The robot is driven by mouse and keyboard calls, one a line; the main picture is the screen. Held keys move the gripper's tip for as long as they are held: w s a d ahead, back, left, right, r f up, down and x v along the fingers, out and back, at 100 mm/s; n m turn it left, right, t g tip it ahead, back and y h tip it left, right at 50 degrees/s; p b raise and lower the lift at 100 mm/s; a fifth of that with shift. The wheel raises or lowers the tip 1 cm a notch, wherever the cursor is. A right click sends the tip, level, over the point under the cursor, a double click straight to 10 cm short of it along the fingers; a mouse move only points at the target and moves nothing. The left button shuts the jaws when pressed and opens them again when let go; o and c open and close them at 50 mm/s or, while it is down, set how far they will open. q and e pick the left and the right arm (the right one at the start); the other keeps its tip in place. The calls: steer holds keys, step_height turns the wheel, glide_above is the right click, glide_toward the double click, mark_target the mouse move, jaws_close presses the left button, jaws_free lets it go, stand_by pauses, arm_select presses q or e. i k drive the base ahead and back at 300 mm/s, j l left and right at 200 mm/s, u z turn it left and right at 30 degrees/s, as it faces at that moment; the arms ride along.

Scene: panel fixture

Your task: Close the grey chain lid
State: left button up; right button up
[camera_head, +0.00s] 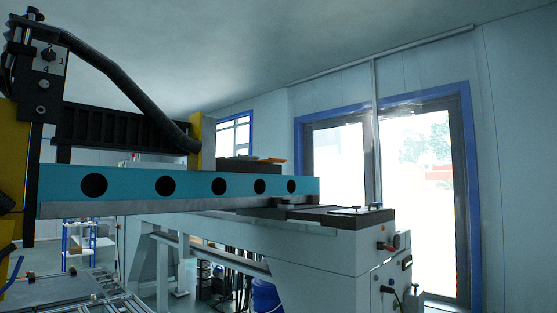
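I cannot clearly pick out a grey chain lid in the head view. A black ribbed chain-like part (115,128) runs behind the teal beam (205,187), which has a row of round black holes. A light grey upright plate (208,143) stands at the right end of the chain-like part, beside a yellow piece. I cannot tell if this plate is the lid. Neither of my grippers shows in this view.
A thick black hose (125,85) arches down from the machine head (48,60) at left. A white machine body (325,252) stands at centre right, with a dark top (345,216). Blue-framed glass doors (385,180) are behind it. Metal rails (80,290) fill the lower left.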

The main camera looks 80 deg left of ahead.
mark_target(240, 158)
steer(key=j+u, duration=0.1)
steer(key=u, duration=2.6)
steer(key=i+j, duration=0.1)
steer(key=i, duration=0.15)
steer(key=u, duration=0.05)
